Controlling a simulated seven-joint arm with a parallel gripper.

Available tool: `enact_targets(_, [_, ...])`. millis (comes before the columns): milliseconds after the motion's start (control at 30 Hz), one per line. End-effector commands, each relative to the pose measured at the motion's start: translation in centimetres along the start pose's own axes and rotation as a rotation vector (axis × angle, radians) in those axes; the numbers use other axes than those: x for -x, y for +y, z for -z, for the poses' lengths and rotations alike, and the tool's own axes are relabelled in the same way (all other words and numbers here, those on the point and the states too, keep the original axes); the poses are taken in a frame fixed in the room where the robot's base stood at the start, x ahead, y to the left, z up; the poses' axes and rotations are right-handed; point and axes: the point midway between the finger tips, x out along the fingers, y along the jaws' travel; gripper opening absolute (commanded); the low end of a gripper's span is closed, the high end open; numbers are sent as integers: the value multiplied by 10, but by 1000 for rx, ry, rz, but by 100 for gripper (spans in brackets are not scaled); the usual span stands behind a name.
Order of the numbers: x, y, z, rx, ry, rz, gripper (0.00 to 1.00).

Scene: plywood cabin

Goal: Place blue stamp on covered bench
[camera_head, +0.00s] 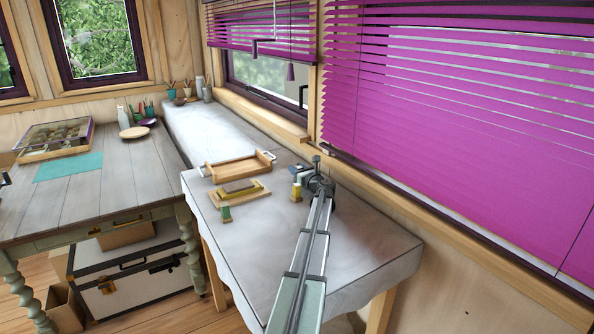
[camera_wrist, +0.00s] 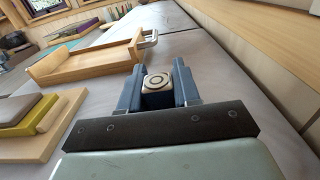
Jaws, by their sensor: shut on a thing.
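My gripper (camera_head: 318,182) is low over the cloth-covered bench (camera_head: 330,240), beside the window wall. In the wrist view its two blue-grey fingers (camera_wrist: 160,90) are shut on a small dark blue block, the blue stamp (camera_wrist: 157,98). The block's pale top has a dark ring and faces the camera. Its lower part is hidden, so I cannot tell whether it touches the cloth. In the head view a small yellowish stamp (camera_head: 297,192) shows just left of the gripper. A green stamp (camera_head: 226,213) stands near the bench's left edge.
A wooden tray (camera_head: 222,178) with metal handles and a stamp pad on a wooden board (camera_head: 262,193) lie left of the gripper. The cloth's near right part is clear. Purple blinds (camera_head: 450,120) hang along the right wall. A plank table (camera_head: 90,195) stands at left.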

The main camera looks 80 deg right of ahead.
Motion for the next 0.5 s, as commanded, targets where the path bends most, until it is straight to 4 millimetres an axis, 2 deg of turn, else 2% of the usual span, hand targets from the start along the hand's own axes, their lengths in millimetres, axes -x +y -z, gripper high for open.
enact_targets(333, [0,0,3,-1,0,0,12])
enact_targets(367, [0,0,3,-1,0,0,33])
enact_targets(500, [0,0,3,0,0,0,46])
